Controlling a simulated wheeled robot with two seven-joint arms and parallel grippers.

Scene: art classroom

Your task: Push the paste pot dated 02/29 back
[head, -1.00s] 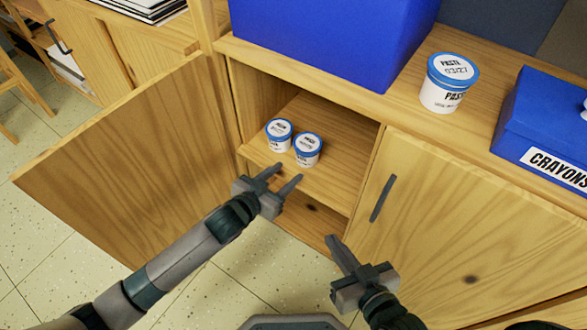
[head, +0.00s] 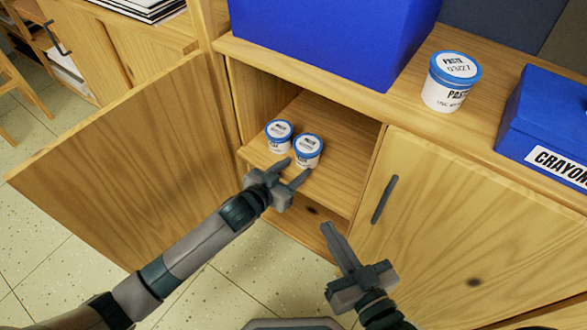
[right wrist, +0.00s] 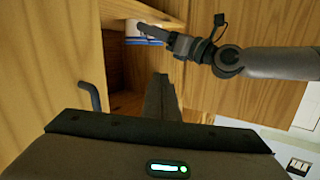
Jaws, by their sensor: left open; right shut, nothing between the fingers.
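Two small white paste pots with blue-rimmed lids stand side by side on the shelf inside the open cupboard: a left pot (head: 279,136) and a right pot (head: 308,151). Their printed dates are too small to read. A third paste pot (head: 451,82), dated 03/27, stands on the cupboard top. My left gripper (head: 296,168) is open and empty, its fingertips just in front of the right pot; contact cannot be told. It also shows in the right wrist view (right wrist: 180,45) beside a pot (right wrist: 143,33). My right gripper (head: 327,228) is shut and empty, lower, before the closed door.
The left cupboard door (head: 115,160) stands wide open; the right door (head: 470,230) is closed, with a dark handle (head: 384,199). A large blue bin (head: 325,35) and a blue crayons box (head: 550,115) sit on top. The shelf (head: 325,118) is bare behind the pots.

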